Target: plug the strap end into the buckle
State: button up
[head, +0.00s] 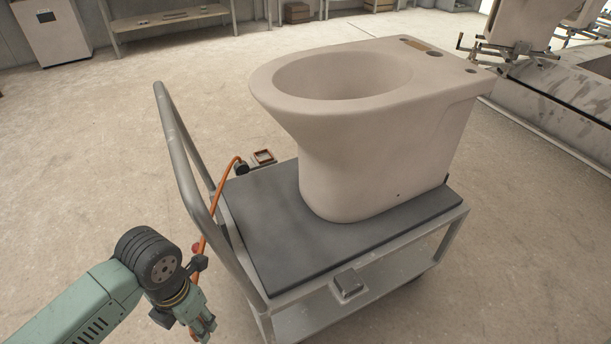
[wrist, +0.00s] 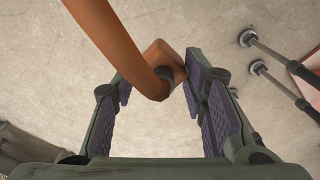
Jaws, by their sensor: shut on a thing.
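The orange strap (head: 219,189) runs from a dark fitting at the trolley's back left edge, past the handle, down to my gripper (head: 207,327). In the wrist view the strap (wrist: 125,45) curves in from the top to a dark collar by its orange end block (wrist: 160,54). My gripper (wrist: 157,86) is shut on this block at its fingertips. A small grey block (head: 348,283) on the trolley's near side looks like the buckle; its opening is not clear. My gripper is left of it, outside the trolley, with a gap between them. The wrist view does not show the buckle.
A pale toilet bowl (head: 379,135) stands on the trolley's dark mat (head: 262,225). The trolley's handle (head: 184,158) rises between my arm and the mat. The floor at left is free.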

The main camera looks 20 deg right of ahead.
aim_at(348, 281)
jog(key=l, duration=0.8)
jog(key=l+z, duration=0.1)
jog(key=l, duration=0.45)
jog(key=i+l+z, duration=0.15)
jog(key=l, duration=0.35)
jog(key=i+l+z, duration=0.1)
jog(key=l, duration=0.4)
